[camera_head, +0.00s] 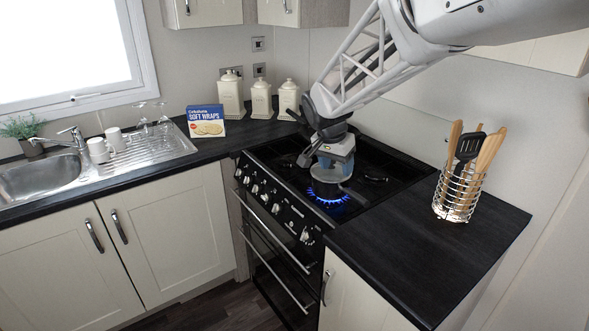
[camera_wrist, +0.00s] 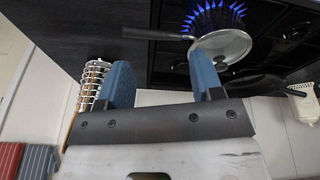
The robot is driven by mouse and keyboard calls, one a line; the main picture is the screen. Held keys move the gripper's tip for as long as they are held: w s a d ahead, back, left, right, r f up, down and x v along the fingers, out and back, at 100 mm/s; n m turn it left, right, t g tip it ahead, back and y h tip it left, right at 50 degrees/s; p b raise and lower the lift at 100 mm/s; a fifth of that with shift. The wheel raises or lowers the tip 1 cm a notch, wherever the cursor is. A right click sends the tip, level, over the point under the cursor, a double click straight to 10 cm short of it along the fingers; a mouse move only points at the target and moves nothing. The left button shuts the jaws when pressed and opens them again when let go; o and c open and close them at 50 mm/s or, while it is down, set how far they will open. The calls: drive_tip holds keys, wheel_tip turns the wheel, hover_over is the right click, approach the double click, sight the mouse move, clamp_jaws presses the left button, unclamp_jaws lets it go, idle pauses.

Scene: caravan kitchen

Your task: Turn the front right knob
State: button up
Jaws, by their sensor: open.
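The black cooker (camera_head: 268,222) has a row of silver knobs (camera_head: 254,188) along its front panel, with one knob (camera_head: 306,236) apart at the right end. I cannot tell which one serves the front right burner. A blue flame (camera_head: 328,198) burns at the front right of the hob; it also shows in the wrist view (camera_wrist: 215,14). My gripper (camera_head: 331,168) is above the hob near this flame, behind and apart from the knobs. In the wrist view its blue fingers (camera_wrist: 162,82) are spread and empty. The knobs are not visible there.
A lidded pan (camera_wrist: 223,45) with a dark handle is by the flame, partly hidden by my gripper in the head view. A wire utensil holder (camera_head: 457,194) stands on the right counter. Canisters (camera_head: 261,101) and a blue box (camera_head: 206,121) stand behind left. Space before the cooker is clear.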

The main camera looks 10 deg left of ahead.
drive_tip(key=w+a+f+m, duration=0.1)
drive_tip(key=w+a+f, duration=0.4)
drive_tip(key=a, duration=0.2)
drive_tip(key=w+a+f+m, duration=0.1)
drive_tip(key=w+a+f, duration=0.3)
drive_tip(key=w+a, duration=0.3)
drive_tip(key=m+t+h, duration=0.1)
approach(263, 198)
drive_tip(key=shift+x, duration=0.8)
drive_tip(key=shift+a, duration=0.15)
drive_tip(key=shift+w+f, duration=0.1)
drive_tip(key=shift+f, duration=0.05)
drive_tip(key=shift+x, duration=3.75)
drive_tip(key=c, duration=0.9)
